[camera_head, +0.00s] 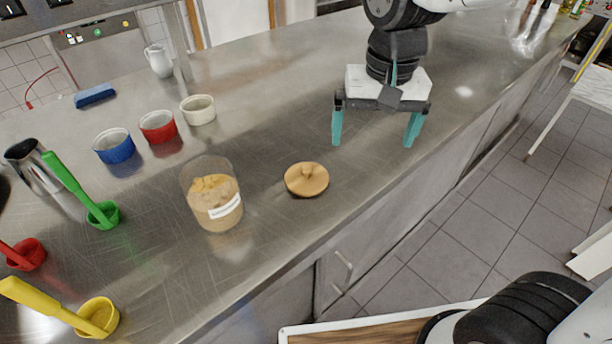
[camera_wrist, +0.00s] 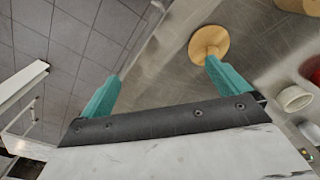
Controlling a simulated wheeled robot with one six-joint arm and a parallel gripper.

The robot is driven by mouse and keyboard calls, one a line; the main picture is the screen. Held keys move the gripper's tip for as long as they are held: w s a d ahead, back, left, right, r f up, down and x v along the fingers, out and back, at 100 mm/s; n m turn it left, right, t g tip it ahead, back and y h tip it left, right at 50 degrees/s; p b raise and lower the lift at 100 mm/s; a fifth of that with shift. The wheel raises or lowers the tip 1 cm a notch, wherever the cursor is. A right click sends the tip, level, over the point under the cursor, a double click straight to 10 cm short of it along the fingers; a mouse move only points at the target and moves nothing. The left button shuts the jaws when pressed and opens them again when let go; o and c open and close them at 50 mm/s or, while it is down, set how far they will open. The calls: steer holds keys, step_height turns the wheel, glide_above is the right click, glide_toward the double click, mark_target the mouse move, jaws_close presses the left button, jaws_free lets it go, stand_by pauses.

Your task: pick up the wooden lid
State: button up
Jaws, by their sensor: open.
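The wooden lid (camera_head: 307,180) is a round, light brown disc with a small knob on top. It lies flat on the steel counter, to the right of a clear jar (camera_head: 212,195) with tan contents and a white label. My gripper (camera_head: 374,140) is open and empty, up and to the right of the lid in the head view, with teal fingers pointing down. In the wrist view the lid (camera_wrist: 209,44) appears just beyond the right fingertip of my gripper (camera_wrist: 160,80). Nothing touches the lid.
Blue (camera_head: 114,146), red (camera_head: 158,127) and white (camera_head: 198,110) ramekins stand behind the jar. The counter's front edge runs close to the lid; the counter under my gripper is clear.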

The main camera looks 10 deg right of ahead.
glide_above(307, 168)
steer(key=shift+m+g, duration=0.3)
steer(key=shift+m, duration=0.1)
steer(key=f, duration=0.6)
steer(key=shift+s+f, duration=0.1)
steer(key=shift+s, duration=0.25)
steer(key=f, duration=0.7)
steer(key=shift+w+f, duration=0.4)
steer(key=c, duration=0.9)
